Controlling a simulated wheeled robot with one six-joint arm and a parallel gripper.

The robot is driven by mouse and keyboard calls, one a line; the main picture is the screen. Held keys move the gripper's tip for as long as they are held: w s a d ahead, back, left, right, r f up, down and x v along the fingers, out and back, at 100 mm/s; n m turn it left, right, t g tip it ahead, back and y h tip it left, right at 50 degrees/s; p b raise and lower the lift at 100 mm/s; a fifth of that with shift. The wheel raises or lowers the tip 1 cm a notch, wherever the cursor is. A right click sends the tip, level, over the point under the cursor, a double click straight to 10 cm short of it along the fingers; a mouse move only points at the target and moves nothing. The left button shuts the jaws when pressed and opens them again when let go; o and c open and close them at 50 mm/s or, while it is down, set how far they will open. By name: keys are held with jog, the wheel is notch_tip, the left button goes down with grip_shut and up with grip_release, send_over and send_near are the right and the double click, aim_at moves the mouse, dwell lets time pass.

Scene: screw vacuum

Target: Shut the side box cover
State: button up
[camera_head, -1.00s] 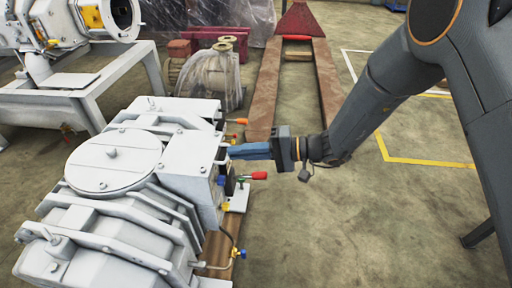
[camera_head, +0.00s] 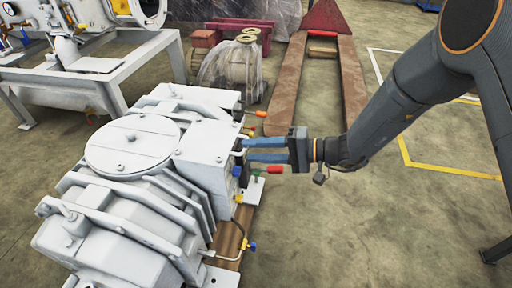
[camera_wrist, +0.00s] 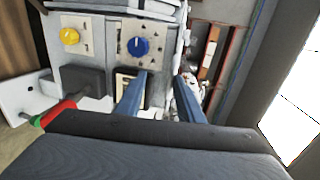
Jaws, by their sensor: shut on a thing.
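The side box (camera_head: 207,152) is a pale grey box on the right side of the large grey vacuum machine (camera_head: 120,205). Its cover (camera_wrist: 111,48) looks like the grey panel with a yellow button and a blue knob in the wrist view. My gripper (camera_head: 245,150) reaches the box from the right. Its two blue fingers, also in the wrist view (camera_wrist: 162,75), stand apart on either side of the panel's edge and hold it. The exact contact is hard to see.
Red and green handles (camera_head: 273,169) and an orange one stick out close to my fingers. A wrapped pump (camera_head: 232,72) and a rusty pallet truck (camera_head: 352,90) stand behind. A white frame (camera_head: 95,88) stands at the left. The floor at the right is open.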

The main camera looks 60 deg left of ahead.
jog(key=shift+w, duration=0.2)
dwell(0.6)
jog(key=p+v, duration=0.1)
jog(key=v, duration=0.7)
jog(key=shift+s, duration=0.1)
